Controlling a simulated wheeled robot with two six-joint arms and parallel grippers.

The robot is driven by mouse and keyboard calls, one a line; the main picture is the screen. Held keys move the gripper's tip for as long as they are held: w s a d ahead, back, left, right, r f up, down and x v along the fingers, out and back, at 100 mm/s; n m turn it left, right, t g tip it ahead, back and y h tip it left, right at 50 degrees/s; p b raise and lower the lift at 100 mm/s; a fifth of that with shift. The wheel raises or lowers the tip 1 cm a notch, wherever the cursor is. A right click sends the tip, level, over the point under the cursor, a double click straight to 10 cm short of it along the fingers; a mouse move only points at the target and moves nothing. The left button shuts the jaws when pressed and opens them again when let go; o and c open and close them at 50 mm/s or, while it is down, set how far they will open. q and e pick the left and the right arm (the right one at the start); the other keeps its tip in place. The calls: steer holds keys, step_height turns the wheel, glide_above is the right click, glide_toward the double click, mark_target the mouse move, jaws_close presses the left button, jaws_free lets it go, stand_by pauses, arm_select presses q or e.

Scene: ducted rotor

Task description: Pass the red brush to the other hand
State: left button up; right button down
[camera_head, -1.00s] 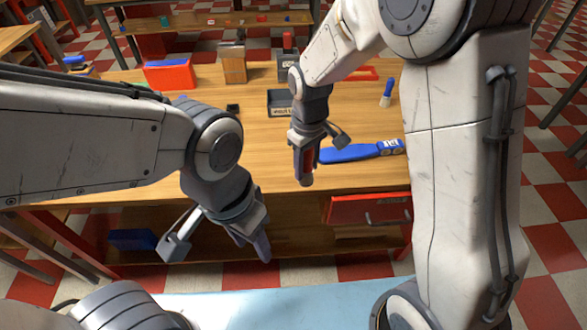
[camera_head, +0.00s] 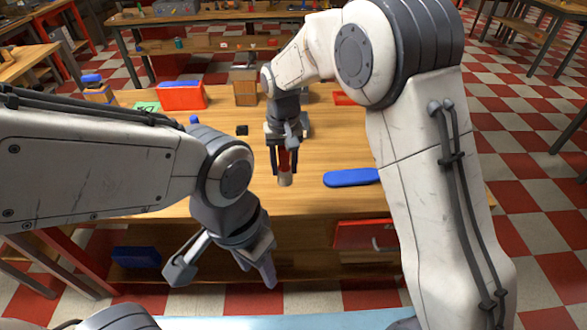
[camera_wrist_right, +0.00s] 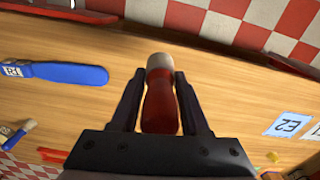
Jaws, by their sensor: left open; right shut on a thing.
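The red brush (camera_head: 286,163) is held in my right gripper (camera_head: 285,170) above the front part of the wooden table, with its pale end pointing down. In the right wrist view the red body of the brush (camera_wrist_right: 160,106) lies between the two dark fingers of the right gripper (camera_wrist_right: 160,80), and its pale end (camera_wrist_right: 159,62) sticks out past their tips. My left gripper (camera_head: 222,273) is open and empty. It is lower and to the left of the brush in the head view, in front of the table edge, apart from the brush.
A blue flat object (camera_head: 352,178) lies on the table (camera_head: 215,190) right of the brush, partly behind my right arm. A red bin (camera_head: 182,97), a wooden block (camera_head: 245,90) and a small black cube (camera_head: 241,130) stand farther back. A red drawer (camera_head: 362,235) is under the tabletop.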

steer(key=shift+s+d+f+n, duration=0.15)
steer(key=shift+f+n, duration=0.15)
steer(key=shift+n, duration=0.15)
steer(key=shift+s+d+f+n, duration=0.1)
steer(key=shift+f+n, duration=0.2)
steer(key=shift+n, duration=0.15)
steer(key=s+d+f+n, duration=0.2)
steer(key=f+n, duration=0.6)
steer(key=n, duration=0.7)
steer(key=shift+s+d+f, duration=0.15)
steer(key=shift+s+d, duration=0.05)
steer(key=shift+d, duration=0.55)
steer(key=shift+d, duration=0.1)
steer(key=s+d+f+m, duration=0.2)
steer(key=s+d+m, duration=0.1)
steer(key=d+m, duration=0.4)
steer(key=s+d+f+m, duration=0.2)
steer(key=d+m, duration=0.5)
steer(key=m, duration=0.4)
steer(key=shift+s+d+f, duration=0.15)
steer(key=shift+s+f, duration=0.25)
steer(key=shift+s, duration=0.5)
